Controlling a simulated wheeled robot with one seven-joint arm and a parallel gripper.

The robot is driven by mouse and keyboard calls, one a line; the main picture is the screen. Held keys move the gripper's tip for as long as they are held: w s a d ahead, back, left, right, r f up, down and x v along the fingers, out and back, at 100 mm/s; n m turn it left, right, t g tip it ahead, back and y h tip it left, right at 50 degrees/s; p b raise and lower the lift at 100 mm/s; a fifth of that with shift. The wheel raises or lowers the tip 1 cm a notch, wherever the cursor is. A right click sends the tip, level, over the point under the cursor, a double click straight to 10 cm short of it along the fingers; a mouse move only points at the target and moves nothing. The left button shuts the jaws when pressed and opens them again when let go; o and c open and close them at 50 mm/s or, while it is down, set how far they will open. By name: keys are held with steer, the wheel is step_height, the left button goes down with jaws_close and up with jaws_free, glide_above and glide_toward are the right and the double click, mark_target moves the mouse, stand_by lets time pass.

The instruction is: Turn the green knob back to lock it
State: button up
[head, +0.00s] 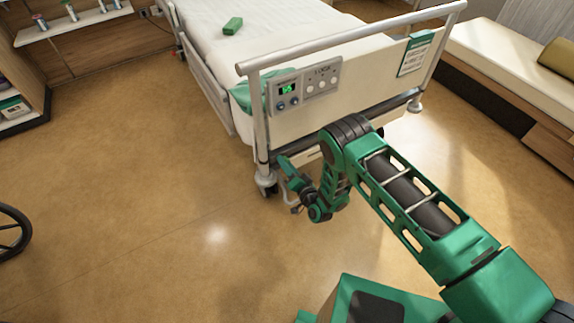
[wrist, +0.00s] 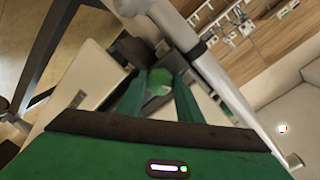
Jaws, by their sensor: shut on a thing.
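The green knob (wrist: 159,78) shows in the wrist view between my gripper's two green fingers, at the end of a dark fitting. My gripper (wrist: 160,90) is shut on it. In the head view my gripper (head: 284,162) is low at the bed's near left corner, beside the footboard post and above the caster. The knob cannot be made out in the head view, and its turn angle cannot be read in either view.
The bed's footboard (head: 380,85) carries a control panel (head: 304,87) above my gripper. A metal rail (wrist: 205,75) runs close beside the fingers in the wrist view. A bench (head: 515,70) stands at the right. The floor (head: 140,170) to the left is largely clear.

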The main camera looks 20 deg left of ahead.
steer(key=m, duration=0.5)
steer(key=shift+w+d+g, duration=0.1)
steer(key=shift+w+g, duration=0.05)
steer(key=shift+g, duration=0.15)
stand_by(0.4)
steer(key=o, duration=1)
steer(key=shift+o, duration=0.2)
steer(key=f+v, duration=0.1)
steer(key=v, duration=0.9)
steer(key=shift+d+r, duration=0.35)
steer(key=shift+d, duration=0.05)
